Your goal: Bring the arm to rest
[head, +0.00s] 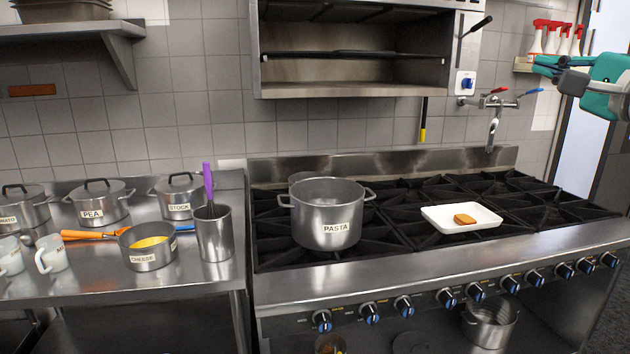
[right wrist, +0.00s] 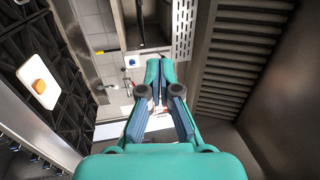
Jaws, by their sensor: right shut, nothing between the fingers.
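My right gripper (head: 566,68) is at the upper right of the head view, teal with dark fingers, raised above the stove's right end. In the right wrist view its two fingers (right wrist: 162,75) come together at the tips, shut with nothing between them. It is well apart from everything on the stove. My left gripper is not in view.
A pot marked PASTA (head: 328,222) stands on the stove (head: 400,270). To its right is a white tray (head: 485,223) with an orange-brown piece (head: 464,219). A tap (head: 492,125) projects from the wall. Labelled pots and mugs crowd the left counter (head: 130,282).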

